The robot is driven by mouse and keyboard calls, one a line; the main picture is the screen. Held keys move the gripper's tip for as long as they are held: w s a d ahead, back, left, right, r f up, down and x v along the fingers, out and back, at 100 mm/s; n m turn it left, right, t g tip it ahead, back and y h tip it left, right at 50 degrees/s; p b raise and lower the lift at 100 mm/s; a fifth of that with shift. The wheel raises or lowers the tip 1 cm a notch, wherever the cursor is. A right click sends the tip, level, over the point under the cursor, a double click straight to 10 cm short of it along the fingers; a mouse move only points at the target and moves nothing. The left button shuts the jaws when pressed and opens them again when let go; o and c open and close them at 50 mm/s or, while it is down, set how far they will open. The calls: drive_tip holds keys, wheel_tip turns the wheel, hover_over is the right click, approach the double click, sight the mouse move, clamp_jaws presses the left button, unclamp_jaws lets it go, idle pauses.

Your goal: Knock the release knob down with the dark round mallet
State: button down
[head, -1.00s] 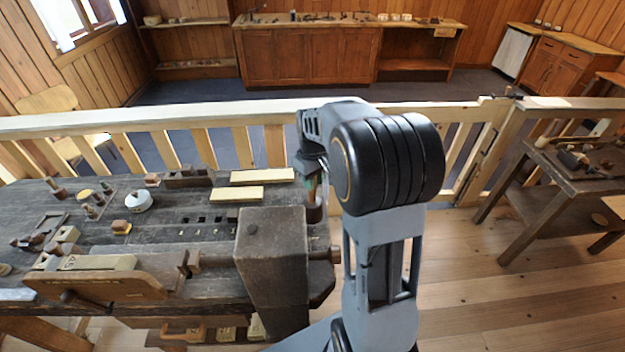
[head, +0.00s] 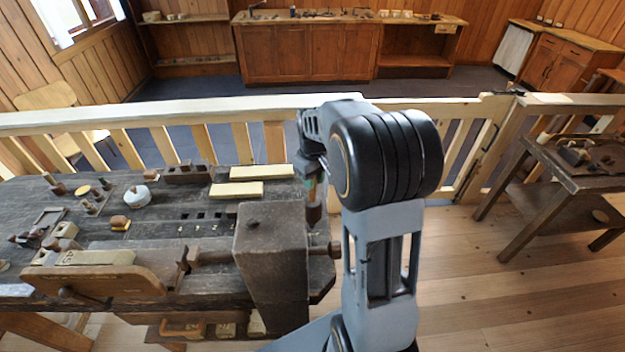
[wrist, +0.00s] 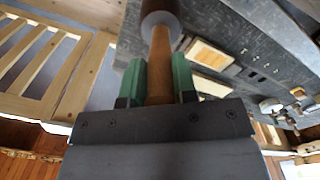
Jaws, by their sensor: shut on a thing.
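My gripper (wrist: 158,75) has green fingers shut on the wooden handle (wrist: 159,55) of the dark round mallet (wrist: 161,10). The mallet's dark head is partly cut off at the top edge of the wrist view. In the head view my gripper (head: 313,180) points down at the right end of the workbench, partly hidden behind my arm, and the mallet (head: 314,213) shows below it, just behind the vise. Small turned knobs stand on the bench's left part (head: 90,207); I cannot tell which is the release knob. The mallet is far from these.
The dark workbench (head: 200,238) carries a big wooden vise block (head: 270,245), pale wooden blocks (head: 237,190), a white round pot (head: 138,196) and a wooden plane (head: 110,283). A pale railing (head: 200,118) runs behind it. A side table (head: 575,165) stands right, with open floor between.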

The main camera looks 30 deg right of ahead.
drive_tip(key=shift+r, duration=0.65)
drive_tip(key=shift+r+p, duration=0.1)
drive_tip(key=shift+p, duration=0.2)
drive_tip(key=shift+r+p, duration=2.25)
drive_tip(key=shift+r, duration=0.65)
